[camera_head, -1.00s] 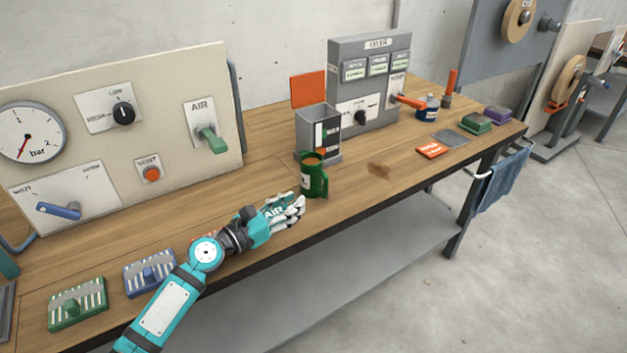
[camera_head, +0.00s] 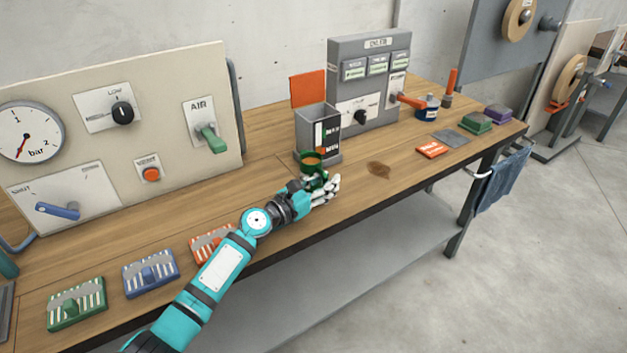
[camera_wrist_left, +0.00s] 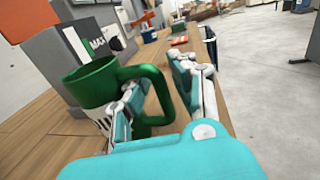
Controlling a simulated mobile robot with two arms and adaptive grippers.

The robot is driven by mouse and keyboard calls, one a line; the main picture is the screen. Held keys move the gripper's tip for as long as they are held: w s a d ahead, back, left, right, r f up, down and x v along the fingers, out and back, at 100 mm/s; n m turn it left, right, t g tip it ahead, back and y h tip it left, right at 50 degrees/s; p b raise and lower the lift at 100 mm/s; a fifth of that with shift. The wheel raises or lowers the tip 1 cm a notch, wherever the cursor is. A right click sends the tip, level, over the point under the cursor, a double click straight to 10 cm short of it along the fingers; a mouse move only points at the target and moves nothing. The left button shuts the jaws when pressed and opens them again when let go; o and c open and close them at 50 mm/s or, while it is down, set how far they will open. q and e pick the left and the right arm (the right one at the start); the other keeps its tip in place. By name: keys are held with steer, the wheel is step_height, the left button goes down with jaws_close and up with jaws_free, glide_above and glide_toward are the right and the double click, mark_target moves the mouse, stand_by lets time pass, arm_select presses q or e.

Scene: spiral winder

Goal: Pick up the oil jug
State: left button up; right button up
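The oil jug is a dark green, mug-like vessel (camera_head: 312,158) with brownish content. It stands upright on the bench in front of a grey bin, partly hidden by my left gripper (camera_head: 326,187). In the left wrist view, the jug (camera_wrist_left: 92,82) fills the left side, its handle turned toward the gripper (camera_wrist_left: 160,75). The two fingers stand apart, one beside the jug's body at the handle and the other on the handle's far side with a gap. My left gripper is open, with the handle between its fingers. My right gripper is not in view.
The grey bin (camera_head: 329,117) stands close behind the jug, beside the grey oiler panel (camera_head: 362,60). Green, blue and orange slotted blocks, including the blue one (camera_head: 150,272), lie along the front edge.

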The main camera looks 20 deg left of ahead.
arm_select(q)
steer(key=shift+s, duration=0.1)
steer(key=shift+c, duration=0.3)
jaws_close()
steer(key=shift+r, duration=0.2)
steer(key=shift+r+p, duration=0.25)
steer(key=shift+p, duration=0.05)
step_height(320, 180, up, 3)
steer(key=shift+a+r+p, duration=0.1)
steer(key=shift+r+p, duration=0.05)
steer(key=shift+p, duration=0.85)
steer(key=s+d+p, duration=0.2)
steer(key=s+d, duration=0.1)
steer(key=s, duration=0.4)
steer(key=s+d+p, duration=0.2)
steer(key=s+d, duration=0.2)
steer(key=s, duration=0.3)
steer(key=shift+s+r, duration=0.15)
steer(key=shift+r, duration=0.3)
